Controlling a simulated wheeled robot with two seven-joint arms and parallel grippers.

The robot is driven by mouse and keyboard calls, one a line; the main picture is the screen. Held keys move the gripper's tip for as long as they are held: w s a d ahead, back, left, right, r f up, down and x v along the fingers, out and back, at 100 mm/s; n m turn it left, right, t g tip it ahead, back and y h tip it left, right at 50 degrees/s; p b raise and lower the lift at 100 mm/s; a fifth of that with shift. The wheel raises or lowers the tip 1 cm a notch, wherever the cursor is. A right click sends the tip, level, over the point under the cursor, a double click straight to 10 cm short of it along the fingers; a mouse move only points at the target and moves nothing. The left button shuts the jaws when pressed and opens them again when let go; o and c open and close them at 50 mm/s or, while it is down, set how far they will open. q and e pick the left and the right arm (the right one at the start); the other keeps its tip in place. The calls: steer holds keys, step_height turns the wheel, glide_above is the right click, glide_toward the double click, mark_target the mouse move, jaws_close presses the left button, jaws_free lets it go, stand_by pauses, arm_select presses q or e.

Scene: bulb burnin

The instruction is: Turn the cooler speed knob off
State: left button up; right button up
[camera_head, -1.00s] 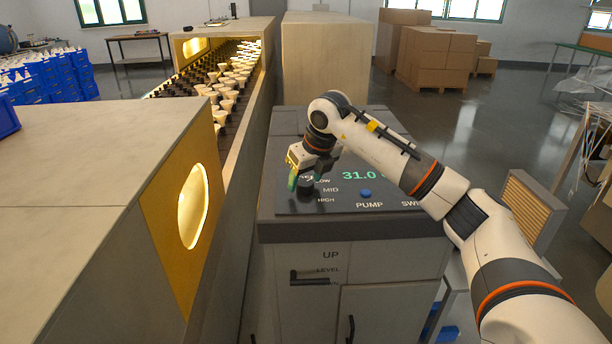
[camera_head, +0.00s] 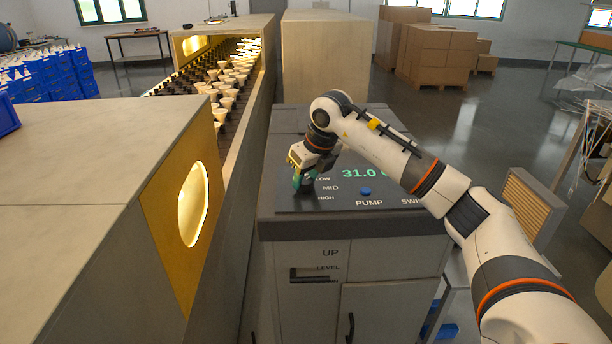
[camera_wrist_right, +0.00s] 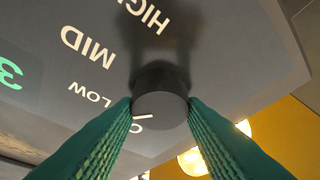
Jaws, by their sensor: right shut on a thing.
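The cooler speed knob (camera_wrist_right: 160,95) is a dark round knob on the grey control panel (camera_head: 340,203). My right gripper (camera_head: 302,181) reaches down to the panel's left part. In the right wrist view its green ribbed fingers (camera_wrist_right: 160,104) are shut on the knob, one on each side. The labels HIGH, MID and LOW (camera_wrist_right: 93,94) show around the knob. Another white marking beside the knob is partly hidden by a finger. I cannot make out a pointer on the knob. My left gripper is not in view.
A blue PUMP button (camera_head: 365,191) and a green 31.0 readout (camera_head: 358,173) are right of the knob. A lever slot (camera_head: 313,276) is on the cabinet front. A conveyor with bulbs (camera_head: 226,85) runs on the left, near a lit yellow-sided housing (camera_head: 165,185).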

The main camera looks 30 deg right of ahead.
steer(key=n+y, duration=0.1)
steer(key=n, duration=0.2)
steer(key=shift+d+r+n+p, duration=0.1)
steer(key=shift+n+p, duration=0.3)
steer(key=shift+w+n+g+y+p, duration=0.1)
steer(key=shift+n+g+y+p, duration=0.3)
steer(key=shift+n, duration=0.6)
steer(key=shift+n+g+y+p, duration=0.2)
steer(key=shift+n+y, duration=0.3)
steer(key=shift+n, duration=0.5)
steer(key=o, duration=1)
steer(key=b+v, duration=0.2)
steer(key=v, duration=1)
steer(key=shift+w, duration=0.1)
